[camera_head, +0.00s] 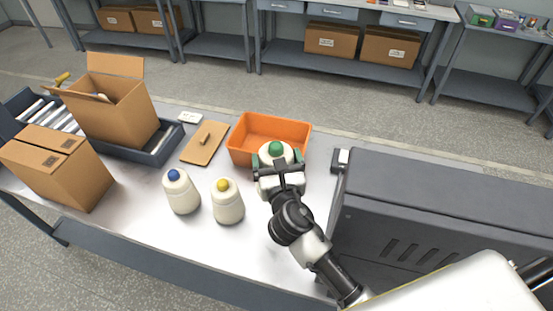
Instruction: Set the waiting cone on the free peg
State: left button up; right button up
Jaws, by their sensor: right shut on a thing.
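A cream cone with a green top (276,149) is held in my right gripper (277,163), whose fingers close on its two sides. It is at the near right part of the orange bin (248,149); I cannot tell whether it touches the bin. A cream cone with a blue top (182,194) and one with a yellow top (228,204) stand upright on the table, left of my right arm. My left gripper is not in view.
A flat brown board (204,147) and a small white item (190,118) lie left of the bin. An open carton (112,110) and a closed carton (62,178) stand at the left. A large dark grey housing (440,215) blocks the right side.

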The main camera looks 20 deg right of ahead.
notch_tip(320, 180, up, 3)
jog(key=shift+f+p, duration=0.2)
jog(key=shift+p, duration=0.25)
jog(key=shift+r, duration=4.05)
